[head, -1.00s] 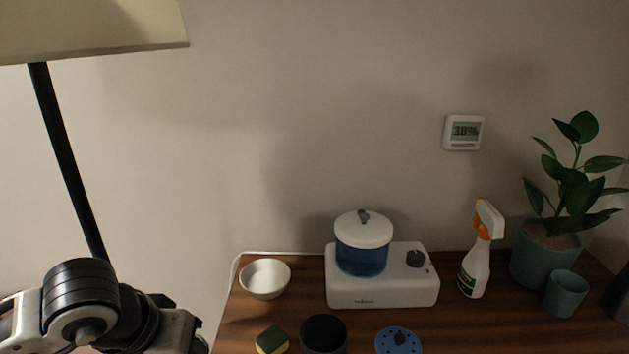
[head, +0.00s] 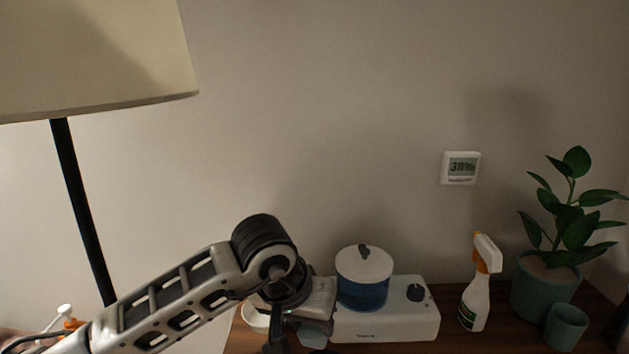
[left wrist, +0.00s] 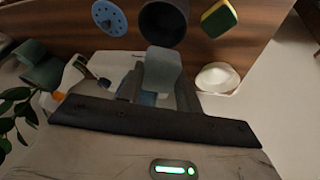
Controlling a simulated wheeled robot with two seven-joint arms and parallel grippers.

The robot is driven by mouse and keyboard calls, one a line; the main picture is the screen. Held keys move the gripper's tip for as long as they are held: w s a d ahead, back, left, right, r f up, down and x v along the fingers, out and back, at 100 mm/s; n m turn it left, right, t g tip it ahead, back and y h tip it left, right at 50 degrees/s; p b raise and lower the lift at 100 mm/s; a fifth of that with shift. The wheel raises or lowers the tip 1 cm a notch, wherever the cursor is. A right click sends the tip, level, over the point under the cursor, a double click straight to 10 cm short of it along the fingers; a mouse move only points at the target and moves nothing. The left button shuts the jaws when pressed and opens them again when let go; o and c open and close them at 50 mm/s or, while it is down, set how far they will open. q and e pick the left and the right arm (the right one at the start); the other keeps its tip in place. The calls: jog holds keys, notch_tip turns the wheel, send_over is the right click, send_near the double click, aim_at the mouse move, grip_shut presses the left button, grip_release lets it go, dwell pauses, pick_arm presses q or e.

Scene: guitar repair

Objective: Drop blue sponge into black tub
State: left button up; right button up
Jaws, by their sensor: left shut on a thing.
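My left gripper (head: 308,318) is over the left part of the table, in front of the white bowl and the white appliance. It is shut on a grey-blue block, the blue sponge (left wrist: 163,68), which also shows below the hand in the head view (head: 316,335). In the left wrist view the black tub (left wrist: 163,36) is at the top middle, just beyond the sponge's end. The sponge overlaps the tub's near edge in that picture; I cannot tell the height between them. The tub is out of the head view. My right gripper is not in view.
A green-yellow sponge (left wrist: 219,18) and a blue disc with holes (left wrist: 109,17) flank the tub. A white bowl (left wrist: 217,77) is nearby. A white appliance (head: 387,324) with a lidded blue pot (head: 363,279), a spray bottle (head: 474,300) and a potted plant (head: 545,285) stand to the right.

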pick_arm(q)
jog(key=shift+f+b, duration=0.3)
jog(key=shift+f, duration=1)
jog(key=o, duration=1)
jog(key=shift+c, duration=0.2)
jog(key=shift+r, duration=0.1)
jog(key=b+v, duration=0.1)
jog(key=v, duration=1.4)
jog(key=shift+a+r, duration=0.25)
jog(key=shift+r, duration=0.1)
jog(key=shift+s, duration=0.1)
